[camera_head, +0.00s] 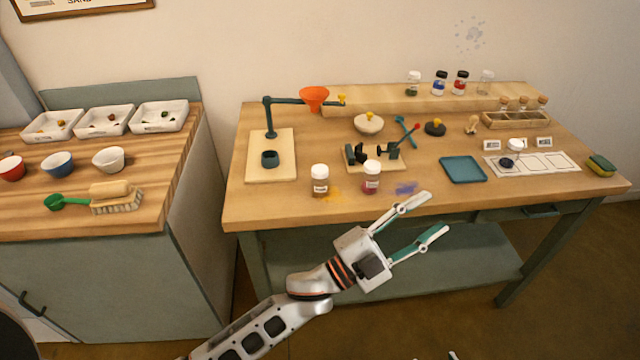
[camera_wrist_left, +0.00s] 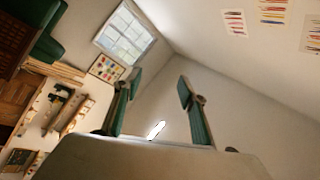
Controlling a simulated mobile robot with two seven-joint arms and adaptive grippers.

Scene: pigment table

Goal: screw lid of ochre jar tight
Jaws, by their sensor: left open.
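The ochre jar (camera_head: 320,182) looks to be the left one of two small glass jars at the table's front edge. It stands upright with a white lid on top, beside a yellow-orange powder smear. Whether the lid is tight cannot be seen. My left gripper (camera_head: 437,213) is open and empty, in front of the table edge, to the right of the jar and apart from it.
A jar with dark red contents (camera_head: 371,178) stands just right of the ochre jar. Behind them are a clamp stand on a board (camera_head: 376,163) and a funnel stand (camera_head: 268,125). A blue tray (camera_head: 463,169) lies to the right. The table's front left corner is clear.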

